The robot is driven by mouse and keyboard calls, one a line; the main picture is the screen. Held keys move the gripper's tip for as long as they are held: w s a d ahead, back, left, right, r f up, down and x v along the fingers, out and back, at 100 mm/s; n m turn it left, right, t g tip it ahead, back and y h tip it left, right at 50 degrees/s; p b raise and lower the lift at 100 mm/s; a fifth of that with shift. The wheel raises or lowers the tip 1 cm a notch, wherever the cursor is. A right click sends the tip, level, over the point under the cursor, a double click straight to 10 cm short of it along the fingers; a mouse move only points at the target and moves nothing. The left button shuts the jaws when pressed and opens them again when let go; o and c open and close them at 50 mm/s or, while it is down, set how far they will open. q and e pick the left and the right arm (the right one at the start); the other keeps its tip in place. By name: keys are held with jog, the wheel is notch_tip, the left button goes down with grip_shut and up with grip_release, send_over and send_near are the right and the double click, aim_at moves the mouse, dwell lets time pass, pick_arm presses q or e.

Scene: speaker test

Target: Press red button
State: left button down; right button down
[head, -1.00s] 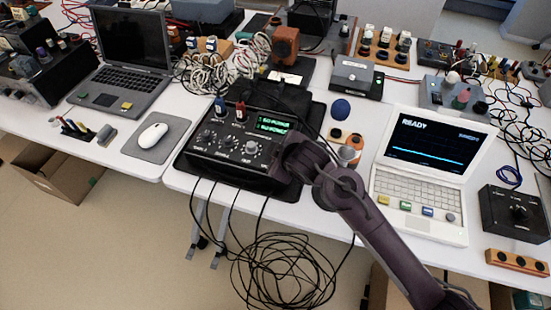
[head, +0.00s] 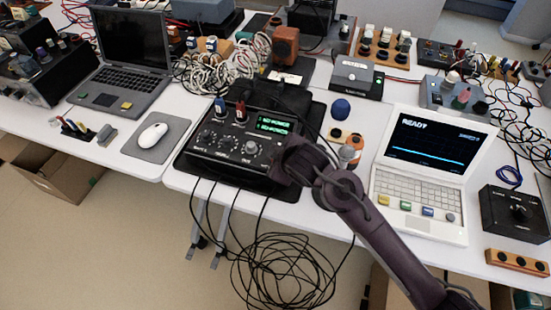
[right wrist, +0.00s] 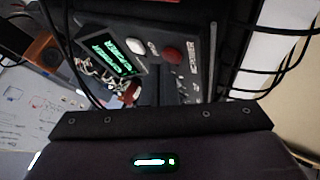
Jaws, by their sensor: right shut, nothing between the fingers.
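The black device (head: 225,145) with green displays (head: 273,126) stands on a black mat on the table. In the right wrist view a round red button (right wrist: 172,54) sits on the device's panel beside a white button (right wrist: 139,46). I cannot make out the red button in the head view, where my right arm covers the device's right end. My right gripper (head: 284,172) is at that end, shut and empty. The fingertips are hard to make out, and I cannot tell whether they touch the device. My left gripper is not in view.
A white laptop (head: 420,185) stands to the right, and a mouse (head: 153,135) on a grey pad lies to the left. A blue dome (head: 340,109) and orange items are beside the device. Black cables (head: 280,265) hang below the table edge.

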jog(key=shift+f, duration=0.5)
dwell(0.5)
jog(key=shift+r, duration=0.1)
jog(key=shift+r+p, duration=0.85)
jog(key=shift+p, duration=0.05)
notch_tip(320, 180, up, 5)
jog(key=p, duration=0.5)
dwell(0.3)
